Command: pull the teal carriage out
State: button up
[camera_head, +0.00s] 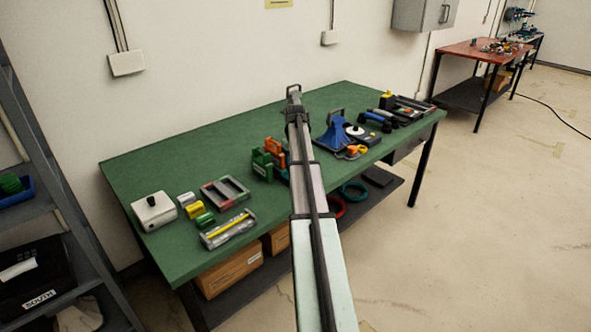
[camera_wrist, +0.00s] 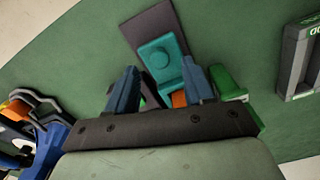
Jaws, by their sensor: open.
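My gripper (camera_wrist: 160,68) is open, with one blue-grey finger on each side of the carriage's near part. I cannot tell whether the fingers touch it. The carriage's near end is partly hidden by the gripper body. In the head view my arm covers this area, and I cannot make out the carriage there.
A green block (camera_wrist: 228,82) stands close by the right finger, and an orange piece (camera_wrist: 179,99) lies between the fingers. A blue object (camera_wrist: 50,138) is at lower left, and a grey frame (camera_wrist: 292,62) at right. Bare green table (camera_head: 165,160) lies to the left.

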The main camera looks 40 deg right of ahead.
jog(key=shift+f, duration=1.2)
grip_shut()
